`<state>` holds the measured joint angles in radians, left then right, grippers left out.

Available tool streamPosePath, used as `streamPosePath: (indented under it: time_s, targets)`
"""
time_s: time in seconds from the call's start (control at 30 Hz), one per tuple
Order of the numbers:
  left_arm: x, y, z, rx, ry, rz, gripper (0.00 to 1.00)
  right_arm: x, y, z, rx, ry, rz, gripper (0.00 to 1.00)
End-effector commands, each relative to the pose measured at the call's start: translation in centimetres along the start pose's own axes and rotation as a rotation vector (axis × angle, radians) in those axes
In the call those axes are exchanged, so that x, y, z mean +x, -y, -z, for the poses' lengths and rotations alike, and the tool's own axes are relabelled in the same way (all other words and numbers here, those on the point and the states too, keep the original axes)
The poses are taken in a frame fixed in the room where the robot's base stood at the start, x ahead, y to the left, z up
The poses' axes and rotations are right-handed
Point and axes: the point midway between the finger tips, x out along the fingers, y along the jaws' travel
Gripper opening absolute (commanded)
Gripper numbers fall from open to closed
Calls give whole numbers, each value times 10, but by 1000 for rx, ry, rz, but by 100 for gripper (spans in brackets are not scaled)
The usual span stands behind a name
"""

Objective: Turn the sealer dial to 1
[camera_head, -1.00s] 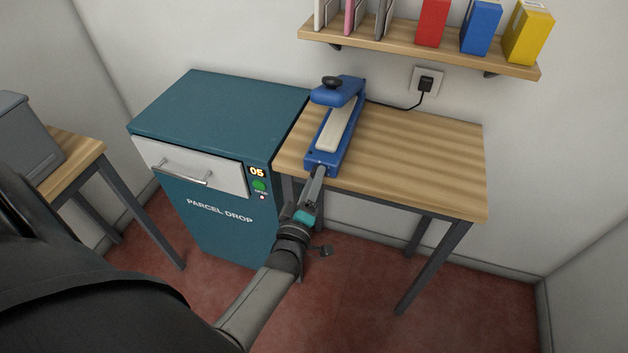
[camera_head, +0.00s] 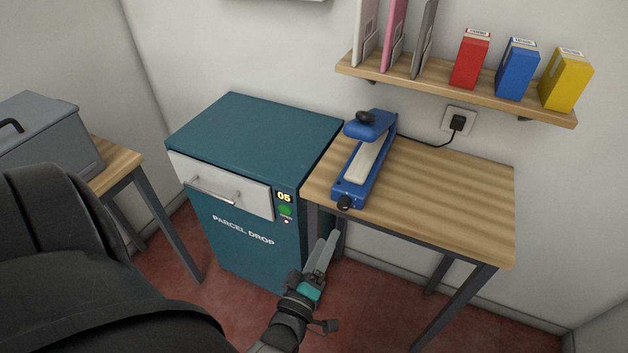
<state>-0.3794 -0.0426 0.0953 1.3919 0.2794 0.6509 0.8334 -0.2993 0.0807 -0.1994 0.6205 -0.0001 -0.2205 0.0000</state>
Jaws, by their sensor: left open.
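The blue sealer (camera_head: 350,186) stands at the left end of the wooden table, with a black knob on its raised arm. Its dial (camera_head: 344,202) is a small black knob on the front end, now in plain view. The dial's setting is too small to read. My left gripper (camera_head: 328,243) is open and empty. It is below and in front of the dial, apart from it, beside the parcel drop cabinet's right edge. My right gripper is not in view.
The teal parcel drop cabinet (camera_head: 225,255) stands left of the wooden table (camera_head: 450,195). A shelf (camera_head: 440,88) with folders and boxes hangs above. A black cord runs to the wall socket (camera_head: 459,121). A grey box (camera_head: 50,140) sits far left. Most of the tabletop is clear.

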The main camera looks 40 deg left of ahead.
Motion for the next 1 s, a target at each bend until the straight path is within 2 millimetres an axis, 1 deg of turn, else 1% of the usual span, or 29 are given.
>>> streamPosePath:
  time_s: [0.03,0.1,0.2,0.33,0.5,1.0]
  targets:
    - [-12,0,0,0,2,4,68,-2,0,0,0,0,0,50]
    - [-25,0,0,0,2,3,68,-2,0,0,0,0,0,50]
    - [-41,0,0,0,2,2,68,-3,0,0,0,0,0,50]
    - [-54,0,0,0,1,1,68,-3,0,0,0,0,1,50]
    - [-59,0,0,0,-1,-1,68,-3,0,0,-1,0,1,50]
    - [-58,0,0,1,1,1,68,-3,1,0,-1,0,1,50]
